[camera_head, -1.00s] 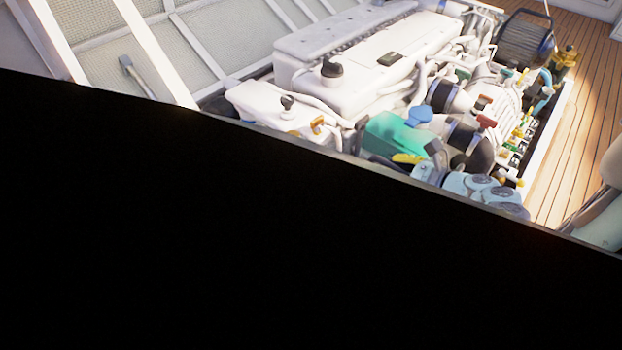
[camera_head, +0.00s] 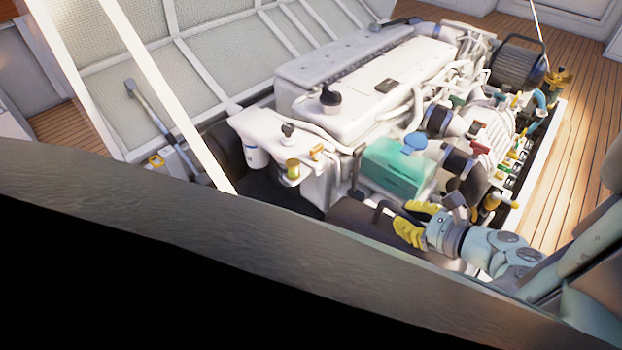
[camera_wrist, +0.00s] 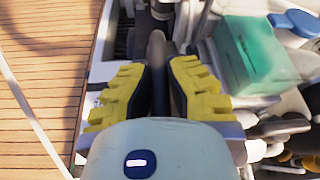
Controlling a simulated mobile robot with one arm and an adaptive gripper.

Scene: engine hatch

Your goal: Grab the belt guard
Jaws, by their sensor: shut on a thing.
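The belt guard appears as a dark rounded bar (camera_wrist: 156,48) in the wrist view, between the yellow fingers of my gripper (camera_wrist: 157,72). The fingers are shut on it from both sides. In the head view my gripper (camera_head: 404,219) is at the near end of the white engine (camera_head: 375,75), just below the green box. A dark hooked piece (camera_head: 382,207) of the guard shows at its fingertips. The guard's full shape and its fastening to the engine cannot be made out.
A green box with a blue cap (camera_head: 395,168) sits close to my gripper. A large dark curved surface (camera_head: 150,225) covers the near left of the head view. White hatch struts (camera_head: 160,90) stand at left. Wooden floor (camera_head: 570,150) is clear at right.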

